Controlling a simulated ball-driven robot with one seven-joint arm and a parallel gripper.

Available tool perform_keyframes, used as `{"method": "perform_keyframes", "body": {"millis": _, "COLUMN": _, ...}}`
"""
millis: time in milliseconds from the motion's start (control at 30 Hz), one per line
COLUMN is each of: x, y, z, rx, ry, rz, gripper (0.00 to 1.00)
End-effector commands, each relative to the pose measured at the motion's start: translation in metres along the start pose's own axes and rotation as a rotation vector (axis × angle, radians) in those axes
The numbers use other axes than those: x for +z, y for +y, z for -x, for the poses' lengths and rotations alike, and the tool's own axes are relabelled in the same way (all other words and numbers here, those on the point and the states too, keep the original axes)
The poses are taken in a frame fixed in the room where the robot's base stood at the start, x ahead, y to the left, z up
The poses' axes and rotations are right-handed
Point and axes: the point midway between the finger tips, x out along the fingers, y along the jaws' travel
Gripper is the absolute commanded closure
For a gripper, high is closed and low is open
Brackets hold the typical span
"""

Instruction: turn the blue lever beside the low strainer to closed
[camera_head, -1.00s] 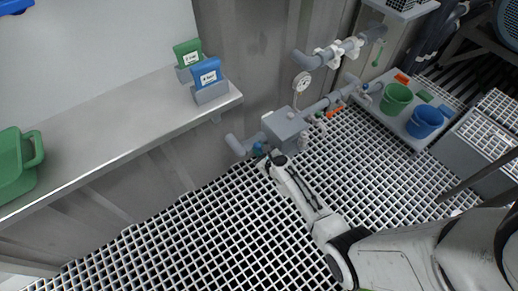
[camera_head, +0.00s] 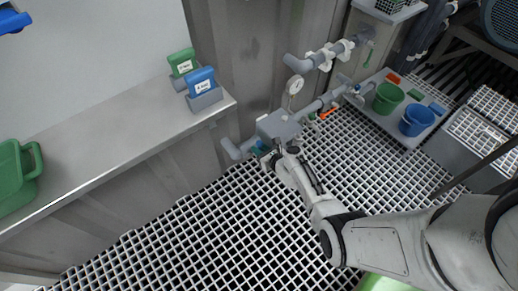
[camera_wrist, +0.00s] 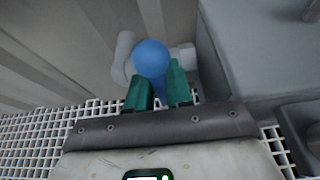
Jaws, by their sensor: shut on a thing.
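The blue lever (camera_wrist: 151,58) shows in the wrist view as a round blue knob with a stem running down between the green fingertips. My gripper (camera_wrist: 158,92) is shut on the lever just below its knob. In the head view the lever (camera_head: 259,147) is a small blue patch at the pipe left of the strainer, partly hidden by my gripper (camera_head: 268,158). The low strainer (camera_head: 278,126) is a grey box on the low pipe near the wall. It also fills the right side of the wrist view (camera_wrist: 260,45).
A gauge (camera_head: 295,84) stands above the low pipe. An orange handle (camera_head: 328,113) lies further along it. A green bucket (camera_head: 388,98) and a blue bucket (camera_head: 417,119) stand at the right. A grey counter (camera_head: 120,136) runs along the left. The grating floor (camera_head: 180,240) is clear.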

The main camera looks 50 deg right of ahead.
Motion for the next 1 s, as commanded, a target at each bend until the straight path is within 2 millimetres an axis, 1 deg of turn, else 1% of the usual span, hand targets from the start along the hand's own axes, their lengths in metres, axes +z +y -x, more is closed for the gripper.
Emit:
{"method": "perform_keyframes", "body": {"millis": 200, "x": -0.002, "y": -0.001, "z": 0.001, "rx": -0.004, "ry": 0.003, "rz": -0.005, "gripper": 1.00}}
{"method": "perform_keyframes", "body": {"millis": 233, "x": -0.002, "y": -0.001, "z": 0.001, "rx": -0.004, "ry": 0.003, "rz": -0.005, "gripper": 0.78}}
{"method": "perform_keyframes", "body": {"millis": 433, "x": -0.001, "y": -0.001, "z": 0.000, "rx": -0.003, "ry": 0.002, "rz": -0.003, "gripper": 0.58}}
{"method": "perform_keyframes", "body": {"millis": 667, "x": -0.001, "y": -0.001, "z": 0.001, "rx": -0.002, "ry": 0.001, "rz": -0.002, "gripper": 0.58}}
{"method": "perform_keyframes", "body": {"millis": 767, "x": 0.000, "y": 0.000, "z": 0.006, "rx": -0.002, "ry": 0.002, "rz": -0.002, "gripper": 0.58}}
{"method": "perform_keyframes", "body": {"millis": 867, "x": 0.002, "y": 0.000, "z": 0.020, "rx": -0.002, "ry": 0.002, "rz": -0.002, "gripper": 0.58}}
{"method": "perform_keyframes", "body": {"millis": 1000, "x": 0.002, "y": 0.000, "z": 0.048, "rx": -0.002, "ry": 0.004, "rz": 0.000, "gripper": 0.58}}
